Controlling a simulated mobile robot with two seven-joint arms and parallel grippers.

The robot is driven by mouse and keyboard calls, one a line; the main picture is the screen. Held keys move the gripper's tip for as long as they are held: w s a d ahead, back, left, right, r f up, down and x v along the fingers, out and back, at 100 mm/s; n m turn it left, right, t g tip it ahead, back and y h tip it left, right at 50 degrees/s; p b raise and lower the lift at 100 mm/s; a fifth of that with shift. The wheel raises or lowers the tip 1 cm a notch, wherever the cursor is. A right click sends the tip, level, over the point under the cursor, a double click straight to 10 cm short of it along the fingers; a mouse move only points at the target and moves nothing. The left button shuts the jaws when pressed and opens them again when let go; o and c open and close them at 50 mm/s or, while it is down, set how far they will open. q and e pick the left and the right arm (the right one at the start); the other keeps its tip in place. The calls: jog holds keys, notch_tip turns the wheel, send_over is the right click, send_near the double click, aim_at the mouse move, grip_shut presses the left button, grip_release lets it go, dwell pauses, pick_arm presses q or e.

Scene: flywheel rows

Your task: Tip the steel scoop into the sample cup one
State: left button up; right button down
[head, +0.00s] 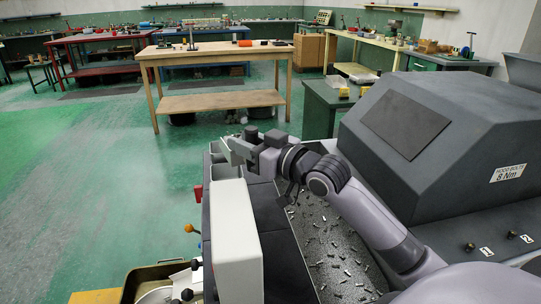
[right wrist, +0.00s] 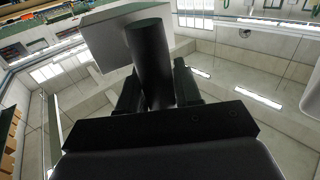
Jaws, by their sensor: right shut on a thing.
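My right gripper (head: 252,146) is at the far end of the machine, left of the picture's middle. In the right wrist view its fingers (right wrist: 158,92) are closed around a dark round handle (right wrist: 152,60). A pale grey boxy scoop (right wrist: 105,38) is at the handle's far end. In the head view the scoop (head: 238,150) shows only in part, pale and tilted, beside the gripper and above grey compartments. I cannot tell what it holds. I cannot make out sample cup one. My left gripper is not in view.
A dark speckled tray (head: 318,228) with scattered small metal pieces lies below my right arm. A white block (head: 235,240) stands left of it. A large grey housing (head: 430,150) fills the right. A wooden table (head: 215,50) stands beyond open green floor.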

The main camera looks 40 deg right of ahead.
jog(key=shift+s+a+r+n+y, duration=0.2)
jog(key=shift+a+r+y, duration=0.2)
jog(key=shift+a, duration=0.15)
jog(key=shift+s+a+r+n+y, duration=0.1)
jog(key=shift+a+r+n+y, duration=0.1)
jog(key=shift+a+r+y, duration=0.25)
jog(key=shift+f, duration=0.1)
